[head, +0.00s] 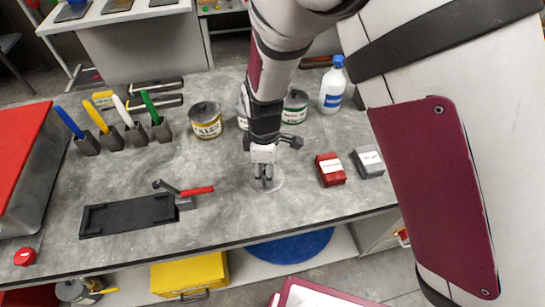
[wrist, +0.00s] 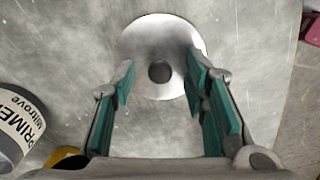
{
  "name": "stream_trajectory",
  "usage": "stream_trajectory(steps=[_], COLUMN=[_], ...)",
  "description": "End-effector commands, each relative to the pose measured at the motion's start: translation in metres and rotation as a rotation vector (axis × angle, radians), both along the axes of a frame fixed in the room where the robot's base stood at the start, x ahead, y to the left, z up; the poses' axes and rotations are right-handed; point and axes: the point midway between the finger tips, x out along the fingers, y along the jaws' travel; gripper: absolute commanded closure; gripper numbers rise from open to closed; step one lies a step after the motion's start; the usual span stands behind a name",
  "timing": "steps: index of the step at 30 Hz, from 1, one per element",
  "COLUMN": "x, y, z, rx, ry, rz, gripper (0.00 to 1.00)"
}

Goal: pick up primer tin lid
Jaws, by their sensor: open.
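The primer tin lid, a pale round metal disc with a dark round knob or spot at its centre, lies flat on the grey bench. In the wrist view the lid (wrist: 172,42) is just ahead of and between my fingers; in the head view the lid (head: 278,182) is partly hidden under my gripper (head: 264,179). My gripper points down over the lid. In the wrist view its teal-padded fingers (wrist: 158,88) are apart with nothing between them. Whether they touch the lid cannot be told. A tin labelled PRIMER (wrist: 18,125) stands at the lower left of the wrist view.
A red box (head: 330,170) and a grey box (head: 368,162) sit right of the lid. The bench around the lid is clear.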

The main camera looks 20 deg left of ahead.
Motion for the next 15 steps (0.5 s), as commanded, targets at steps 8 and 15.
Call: stream_trajectory(steps=[8, 15], x=[0.0001, 0.0], y=[0.0001, 0.0001], z=[-0.0014, -0.0013], rx=[0.001, 0.0], ry=[0.0, 0.0], rz=[-0.001, -0.001], gripper=[0.66, 1.0])
